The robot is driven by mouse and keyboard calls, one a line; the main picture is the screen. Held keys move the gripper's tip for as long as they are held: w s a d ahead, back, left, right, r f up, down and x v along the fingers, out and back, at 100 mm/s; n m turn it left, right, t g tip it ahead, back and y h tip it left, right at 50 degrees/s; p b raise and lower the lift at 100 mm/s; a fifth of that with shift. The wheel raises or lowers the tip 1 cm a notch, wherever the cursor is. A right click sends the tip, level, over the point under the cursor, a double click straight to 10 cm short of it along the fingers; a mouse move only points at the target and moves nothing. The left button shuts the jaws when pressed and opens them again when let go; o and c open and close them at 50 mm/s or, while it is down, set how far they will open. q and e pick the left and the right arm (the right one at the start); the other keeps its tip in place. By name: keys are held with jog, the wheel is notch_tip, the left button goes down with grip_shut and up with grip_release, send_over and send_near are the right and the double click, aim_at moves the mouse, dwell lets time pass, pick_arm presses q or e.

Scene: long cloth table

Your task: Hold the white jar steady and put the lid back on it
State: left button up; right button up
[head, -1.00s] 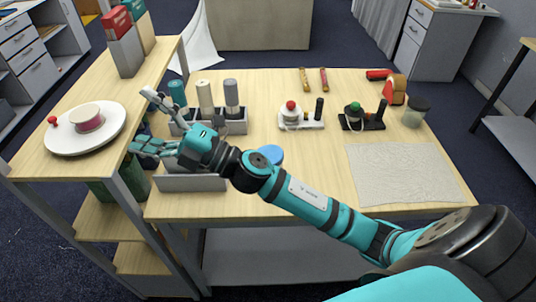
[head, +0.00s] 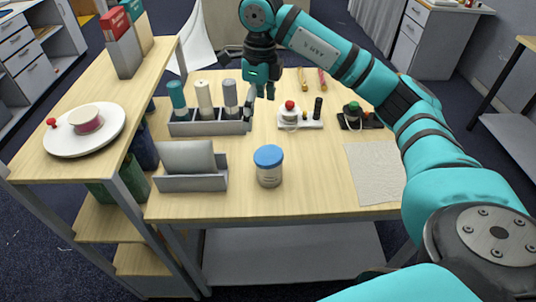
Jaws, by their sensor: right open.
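The white jar (head: 269,177) stands upright on the table, in front of the middle. A blue lid (head: 268,155) sits on top of it and looks level; I cannot tell how tightly it fits. My right gripper (head: 260,101) is open and points down over the table, behind the jar and near the right end of the grey bottle rack. It is apart from the jar and holds nothing that I can see. My left gripper is not in view.
A grey rack (head: 209,129) with several bottles and a grey holder (head: 191,184) stand left of the jar. Two small bases with knobs stand behind right. A pale mat (head: 372,180) lies at right, partly behind my arm. The table around the jar is clear.

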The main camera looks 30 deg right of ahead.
jog(key=shift+s+d+r+h, duration=0.1)
jog(key=shift+d+r+h, duration=0.15)
jog(key=shift+d, duration=0.3)
jog(key=shift+s+d+r+h, duration=0.1)
jog(key=shift+d+r+h, duration=0.15)
jog(key=shift+d, duration=0.25)
jog(key=p, duration=0.3)
send_over(266, 154)
notch_tip(266, 154, down, 12)
jog(key=shift+s+r, duration=0.15)
jog(key=shift+f, duration=0.3)
